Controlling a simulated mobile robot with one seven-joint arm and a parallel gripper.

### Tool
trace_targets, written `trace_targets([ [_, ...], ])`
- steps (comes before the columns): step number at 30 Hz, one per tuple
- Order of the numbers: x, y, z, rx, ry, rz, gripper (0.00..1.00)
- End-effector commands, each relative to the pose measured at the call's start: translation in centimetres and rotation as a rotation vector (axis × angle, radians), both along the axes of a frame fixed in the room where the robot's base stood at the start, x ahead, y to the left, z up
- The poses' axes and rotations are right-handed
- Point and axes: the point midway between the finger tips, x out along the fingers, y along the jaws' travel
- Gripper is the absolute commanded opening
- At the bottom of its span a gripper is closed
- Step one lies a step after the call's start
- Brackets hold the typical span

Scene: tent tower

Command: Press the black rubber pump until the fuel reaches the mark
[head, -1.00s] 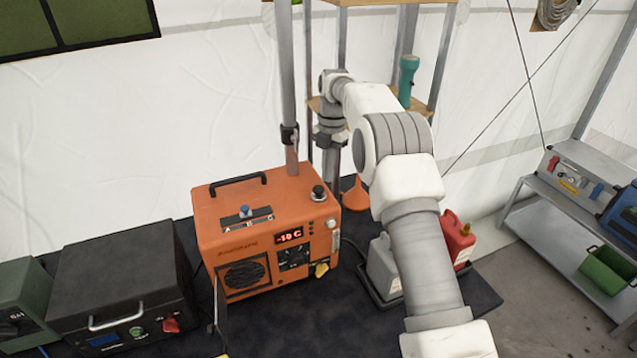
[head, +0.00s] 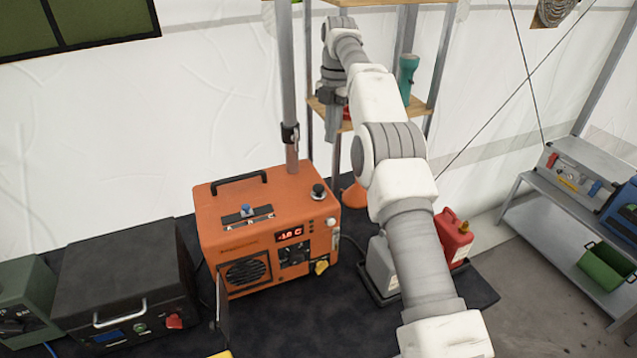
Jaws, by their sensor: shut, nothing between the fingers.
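The black rubber pump (head: 318,191) stands upright on the top right corner of the orange heater box (head: 225,215). My gripper (head: 332,138) points down, shut and empty. In the picture it is above and slightly right of the pump, clearly apart from it. A narrow light strip (head: 335,240) shows on the right of the heater's front, below a pale round cap (head: 331,222). The fuel level and its mark are too small to make out. A red display (head: 290,234) is lit on the front.
A grey pole (head: 288,90) rises behind the heater. A shelf (head: 420,108) with a green flashlight (head: 407,78) stands behind my arm. An orange funnel (head: 355,195), grey can (head: 382,265) and red can (head: 453,238) are right of the heater. A black case (head: 120,275) stands left.

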Motion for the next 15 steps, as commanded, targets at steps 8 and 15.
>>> trace_targets([
  [8, -0.03, -0.04, 0.95, 0.001, -0.001, 0.000, 0.00],
  [15, -0.04, -0.06, 0.98, 0.001, -0.001, 0.000, 0.00],
])
